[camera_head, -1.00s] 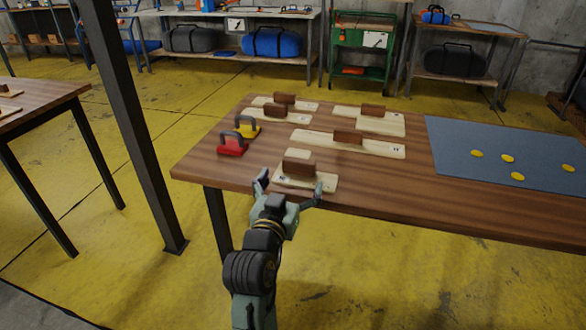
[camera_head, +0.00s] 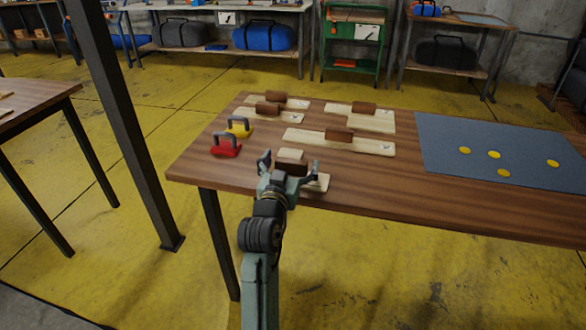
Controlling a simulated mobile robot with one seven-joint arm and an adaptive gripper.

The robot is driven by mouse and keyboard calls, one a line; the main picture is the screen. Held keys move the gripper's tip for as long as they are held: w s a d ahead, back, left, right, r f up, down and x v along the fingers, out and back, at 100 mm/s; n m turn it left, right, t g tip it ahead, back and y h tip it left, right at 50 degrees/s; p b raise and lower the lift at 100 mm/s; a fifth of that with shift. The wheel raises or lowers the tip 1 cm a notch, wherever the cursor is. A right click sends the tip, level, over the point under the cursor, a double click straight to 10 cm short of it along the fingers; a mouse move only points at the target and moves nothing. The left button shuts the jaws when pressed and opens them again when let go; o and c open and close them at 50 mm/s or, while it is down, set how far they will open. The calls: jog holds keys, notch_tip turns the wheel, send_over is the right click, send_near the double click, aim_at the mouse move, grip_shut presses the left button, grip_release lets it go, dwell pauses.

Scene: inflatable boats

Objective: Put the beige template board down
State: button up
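A beige template board (camera_head: 319,183) with a brown block handle (camera_head: 291,167) lies at the front edge of the brown wooden table (camera_head: 400,190). My gripper (camera_head: 288,166) is open, with one finger on either side of the handle. A gap shows between the left finger and the handle; contact at the right finger cannot be told. The gripper's body hides part of the board and handle. Other beige boards with brown handles lie behind it: a long one (camera_head: 300,136), a stepped one (camera_head: 375,122) and two at the back left (camera_head: 262,118).
A blue-grey mat (camera_head: 510,140) with several yellow discs covers the right side. A dark post (camera_head: 125,130) stands left of the table. Bare tabletop lies between the boards and mat.

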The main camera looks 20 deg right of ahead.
jog(key=c, duration=1.2)
jog(key=shift+c, duration=1)
jog(key=shift+r, duration=0.1)
